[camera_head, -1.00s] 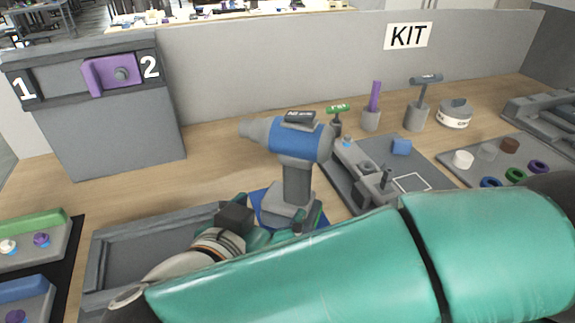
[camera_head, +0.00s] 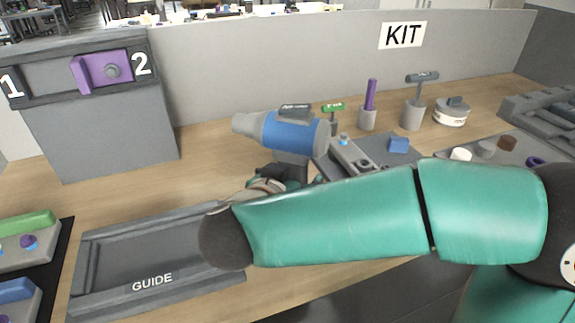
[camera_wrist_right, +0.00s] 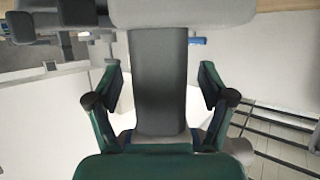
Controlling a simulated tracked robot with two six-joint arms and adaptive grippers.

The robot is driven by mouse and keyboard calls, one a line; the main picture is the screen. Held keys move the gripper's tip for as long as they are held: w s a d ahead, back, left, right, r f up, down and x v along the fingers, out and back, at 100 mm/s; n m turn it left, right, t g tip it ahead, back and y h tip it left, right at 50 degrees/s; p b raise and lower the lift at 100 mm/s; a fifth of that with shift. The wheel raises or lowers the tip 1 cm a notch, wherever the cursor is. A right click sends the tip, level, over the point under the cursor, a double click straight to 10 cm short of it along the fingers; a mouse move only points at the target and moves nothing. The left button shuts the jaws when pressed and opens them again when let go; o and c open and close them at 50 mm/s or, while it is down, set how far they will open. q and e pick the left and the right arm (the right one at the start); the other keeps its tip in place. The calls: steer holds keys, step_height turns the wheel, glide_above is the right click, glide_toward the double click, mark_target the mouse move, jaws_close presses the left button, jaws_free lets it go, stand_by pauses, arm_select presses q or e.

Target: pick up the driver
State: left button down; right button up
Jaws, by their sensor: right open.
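The driver (camera_head: 285,133) has a blue and grey body and stands upright on the table. Its lower handle and base are hidden behind my right arm in the head view. In the right wrist view, its grey handle (camera_wrist_right: 158,80) runs between the two green fingers of my right gripper (camera_wrist_right: 161,86). The fingers are open, with a gap on each side of the handle. In the head view, my right gripper (camera_head: 284,174) is at the driver's handle, just below the body, and mostly hidden by my arm. My left gripper is not in view.
A grey tray marked GUIDE (camera_head: 150,282) lies front left. A grey stand with a purple block (camera_head: 105,70) is at back left. Holders with a purple rod (camera_head: 371,94) and a T-handled tool (camera_head: 418,95) stand behind, right of the driver. A low wall closes the back.

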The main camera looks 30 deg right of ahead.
steer(key=shift+w+d, duration=0.1)
steer(key=shift+d, duration=0.05)
jaws_close()
stand_by(0.4)
steer(key=shift+w+r, duration=0.1)
steer(key=shift+r, duration=0.1)
